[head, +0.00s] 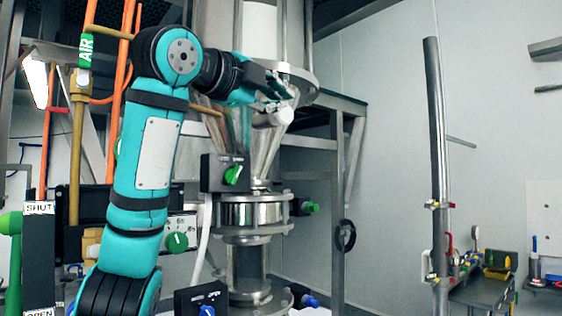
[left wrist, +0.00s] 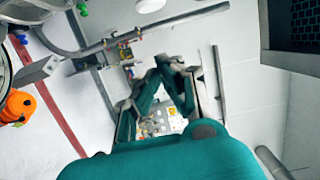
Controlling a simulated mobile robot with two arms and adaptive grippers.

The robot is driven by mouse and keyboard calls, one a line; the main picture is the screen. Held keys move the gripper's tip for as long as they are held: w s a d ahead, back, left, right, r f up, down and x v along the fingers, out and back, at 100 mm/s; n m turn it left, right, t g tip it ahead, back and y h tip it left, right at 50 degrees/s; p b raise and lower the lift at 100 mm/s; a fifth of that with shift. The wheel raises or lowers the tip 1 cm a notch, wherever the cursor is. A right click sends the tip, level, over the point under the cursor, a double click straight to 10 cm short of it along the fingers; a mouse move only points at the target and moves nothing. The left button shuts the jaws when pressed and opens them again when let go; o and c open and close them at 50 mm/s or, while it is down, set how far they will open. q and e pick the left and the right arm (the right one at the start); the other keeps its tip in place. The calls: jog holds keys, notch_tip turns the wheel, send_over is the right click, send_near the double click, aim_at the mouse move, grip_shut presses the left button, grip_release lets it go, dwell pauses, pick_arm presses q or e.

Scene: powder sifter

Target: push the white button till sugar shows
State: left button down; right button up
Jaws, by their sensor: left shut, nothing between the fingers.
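My left gripper (head: 277,96) is raised in front of the metal hopper cone (head: 262,150) of the sifter column. Its fingers are shut with nothing between them; the fingertips also show in the left wrist view (left wrist: 172,66). A pale rounded cylinder (head: 272,117) shows just below the fingers; I cannot tell whether they touch. In the left wrist view a light panel with several small buttons or knobs (left wrist: 163,122) shows behind the fingers. I cannot make out for certain which one is the white button. No sugar can be seen. My right gripper is not in view.
A black box with a green knob (head: 234,174) sits left of the cone, and another green knob (head: 177,241) is lower left. Orange pipes stand at the left. A grey post (head: 437,150) and a bench with tools (head: 482,290) stand at the right.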

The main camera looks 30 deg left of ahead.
aim_at(291, 112)
pick_arm(q)
jog(key=w+a+p, duration=0.1)
jog(key=w+p, duration=0.1)
jog(key=w, duration=0.1)
jog(key=w+a+p, duration=0.1)
jog(key=w+p, duration=0.2)
jog(key=w, duration=0.1)
jog(key=w+a+p, duration=0.1)
jog(key=w+p, duration=0.1)
jog(key=w, duration=0.1)
jog(key=shift+w+a+r+p, duration=0.1)
jog(key=shift+w+p, duration=0.2)
jog(key=shift+p, duration=0.05)
jog(key=shift+w, duration=0.1)
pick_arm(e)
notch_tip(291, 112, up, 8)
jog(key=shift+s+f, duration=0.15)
pick_arm(q)
jog(key=shift+d, duration=0.2)
